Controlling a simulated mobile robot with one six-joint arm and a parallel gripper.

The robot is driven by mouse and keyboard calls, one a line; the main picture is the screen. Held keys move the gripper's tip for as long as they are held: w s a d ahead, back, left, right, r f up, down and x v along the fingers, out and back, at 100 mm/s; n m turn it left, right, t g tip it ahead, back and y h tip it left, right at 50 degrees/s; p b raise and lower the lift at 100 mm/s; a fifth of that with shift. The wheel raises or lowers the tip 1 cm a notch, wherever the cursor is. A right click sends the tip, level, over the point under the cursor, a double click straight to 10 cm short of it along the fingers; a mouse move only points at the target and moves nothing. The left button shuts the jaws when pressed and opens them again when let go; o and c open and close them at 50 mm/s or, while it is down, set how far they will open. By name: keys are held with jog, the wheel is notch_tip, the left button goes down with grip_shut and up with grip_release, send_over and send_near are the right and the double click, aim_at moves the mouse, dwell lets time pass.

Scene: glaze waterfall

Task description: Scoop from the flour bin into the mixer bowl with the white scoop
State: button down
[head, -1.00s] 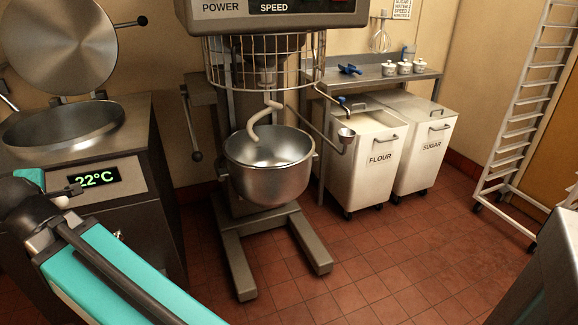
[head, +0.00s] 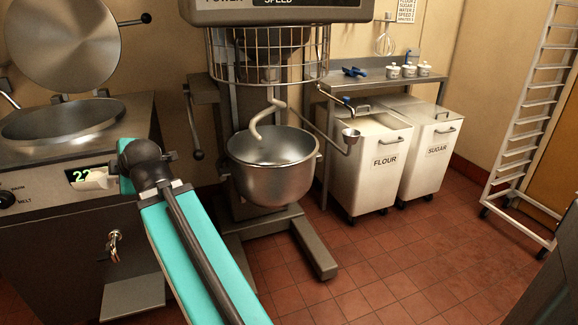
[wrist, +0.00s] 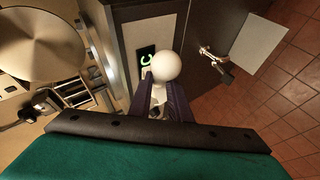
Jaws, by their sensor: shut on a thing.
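My gripper (wrist: 164,98) is shut on the white scoop (wrist: 166,66), whose round white end shows beyond the fingers in the wrist view. In the head view the white scoop (head: 93,179) shows beside my arm, in front of the kettle's display. The steel mixer bowl (head: 270,182) stands under the mixer head to the right of my arm, with the hook hanging into it. The white flour bin (head: 372,170) stands farther back right, labelled FLOUR. Its top looks pale; I cannot tell how open it is. My fingertips are hidden in the head view.
The sugar bin (head: 431,165) stands right of the flour bin. A shelf (head: 375,79) behind them carries a blue scoop (head: 354,72) and small white pots. A wire guard (head: 268,55) rings the mixer head. The kettle (head: 65,130) is at left. Red floor is clear in front.

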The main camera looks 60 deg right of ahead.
jog(key=s+d+f+m+h+b, duration=0.1)
jog(key=s+d+b, duration=0.1)
jog(key=s+d, duration=0.45)
jog(key=s+d+m+h+b, duration=0.1)
jog(key=s+d+b, duration=0.15)
jog(key=d, duration=0.65)
jog(key=s+d+f+m+b, duration=0.1)
jog(key=s+d+b, duration=0.1)
jog(key=s+d, duration=0.45)
jog(key=s+d+f+m+h+b, duration=0.1)
jog(key=s+d+m+h+b, duration=0.1)
jog(key=s+d, duration=0.7)
jog(key=s+d+f+m+g+h+b, duration=0.1)
jog(key=s+d+m+h+b, duration=0.1)
jog(key=s+d, duration=0.7)
jog(key=shift+s+f+h, duration=0.35)
jog(key=shift+s+h, duration=0.15)
jog(key=shift+s, duration=0.25)
jog(key=shift+w+d, duration=0.15)
jog(key=w+d+f+p, duration=0.1)
jog(key=w+d+p, duration=0.7)
jog(key=p, duration=0.6)
jog(key=w, duration=0.2)
jog(key=shift+w+f+m, duration=0.4)
